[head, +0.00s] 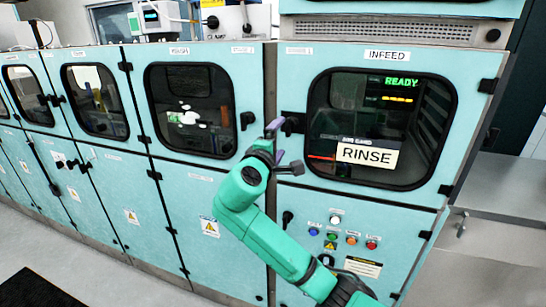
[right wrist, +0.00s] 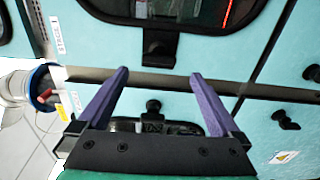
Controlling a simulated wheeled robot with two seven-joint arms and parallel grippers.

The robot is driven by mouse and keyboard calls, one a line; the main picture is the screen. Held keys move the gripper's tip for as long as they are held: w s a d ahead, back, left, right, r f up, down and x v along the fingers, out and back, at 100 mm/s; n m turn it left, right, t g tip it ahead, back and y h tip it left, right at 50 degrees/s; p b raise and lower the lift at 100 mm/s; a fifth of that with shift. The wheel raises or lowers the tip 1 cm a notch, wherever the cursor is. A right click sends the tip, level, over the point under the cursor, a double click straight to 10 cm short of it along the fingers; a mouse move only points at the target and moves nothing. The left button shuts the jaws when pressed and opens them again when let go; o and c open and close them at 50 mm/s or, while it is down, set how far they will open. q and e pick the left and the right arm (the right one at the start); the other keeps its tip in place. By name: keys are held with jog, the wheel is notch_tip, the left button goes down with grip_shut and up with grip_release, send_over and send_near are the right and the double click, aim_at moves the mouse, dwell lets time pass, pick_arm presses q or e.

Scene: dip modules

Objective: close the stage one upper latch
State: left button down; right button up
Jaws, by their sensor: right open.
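My right gripper (head: 277,141) is open and empty, its purple fingers in front of the seam left of the INFEED door. A black latch (head: 293,122) on the left edge of that door is just beside the fingers. In the right wrist view my gripper (right wrist: 158,75) points at the panel, and the latch (right wrist: 158,48) lies beyond and between the fingertips. A black knob (right wrist: 153,106) on the neighbouring door shows between the fingers; the head view has this knob (head: 247,120) too. I cannot tell whether the latch is closed, and no contact shows. My left gripper is not in view.
The INFEED window (head: 385,128) shows READY and a RINSE label (head: 367,155). Below are coloured buttons (head: 332,236) and another black handle (head: 287,218). More teal doors with windows (head: 190,109) run left. A grey ledge (head: 500,215) is at right. Floor (head: 110,280) in front is partly clear.

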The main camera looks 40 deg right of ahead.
pick_arm(q)
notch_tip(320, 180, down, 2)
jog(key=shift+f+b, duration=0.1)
jog(key=shift+b, duration=0.5)
pick_arm(e)
jog(key=v, duration=0.5)
jog(key=shift+s+a, duration=0.2)
jog(key=shift+a, duration=0.15)
jog(key=shift+f, duration=0.1)
